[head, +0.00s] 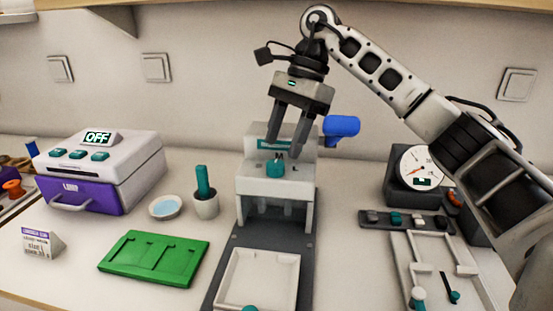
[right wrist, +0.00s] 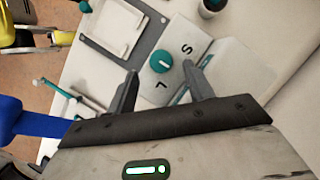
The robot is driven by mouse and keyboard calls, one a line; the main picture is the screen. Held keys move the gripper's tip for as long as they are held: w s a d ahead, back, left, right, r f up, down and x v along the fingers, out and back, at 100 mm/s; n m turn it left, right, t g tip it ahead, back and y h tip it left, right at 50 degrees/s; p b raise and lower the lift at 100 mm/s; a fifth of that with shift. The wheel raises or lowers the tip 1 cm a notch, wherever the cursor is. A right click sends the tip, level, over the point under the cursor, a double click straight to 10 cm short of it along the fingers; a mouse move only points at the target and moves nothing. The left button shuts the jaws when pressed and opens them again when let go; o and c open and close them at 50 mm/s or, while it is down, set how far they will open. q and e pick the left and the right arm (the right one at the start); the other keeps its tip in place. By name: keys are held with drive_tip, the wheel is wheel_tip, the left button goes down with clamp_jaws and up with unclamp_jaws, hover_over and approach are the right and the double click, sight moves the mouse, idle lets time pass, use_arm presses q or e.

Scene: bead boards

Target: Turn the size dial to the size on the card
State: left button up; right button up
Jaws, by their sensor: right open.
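The teal size dial (head: 275,168) sits on top of the white press-like machine (head: 252,186). In the right wrist view the dial (right wrist: 160,62) has a white mark, with letters S and L printed beside it. I cannot tell surely which letter the mark points at. My right gripper (head: 284,151) is open, pointing down just above the dial, with its fingers (right wrist: 161,72) apart and nothing between them. The small standing card (head: 42,243) is at the front left; its print is too small to read surely. My left gripper is not in view.
A blue handle (head: 341,126) sticks out right of the machine, close to my right gripper. A purple and white box reading OFF (head: 98,170), a green board (head: 153,258) and a grey pot (head: 205,206) stand left. A round gauge (head: 418,166) and white tray are right.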

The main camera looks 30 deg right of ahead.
sight(276, 163)
drive_tip(key=shift+x, duration=2)
drive_tip(key=c, duration=1)
drive_tip(key=shift+m, duration=0.3)
drive_tip(key=m+t, duration=0.1)
drive_tip(key=m, duration=0.2)
drive_tip(key=shift+s+m+t, duration=0.1)
drive_tip(key=shift+m+t, duration=0.2)
drive_tip(key=shift+t, duration=0.1)
drive_tip(key=shift+s+r+m+t+h, duration=0.15)
drive_tip(key=shift+m+t, duration=0.25)
drive_tip(key=shift+m, duration=0.75)
drive_tip(key=shift+w+f+m+t+h, duration=0.1)
drive_tip(key=shift+m+t+h, duration=0.25)
drive_tip(key=shift+m, duration=0.8)
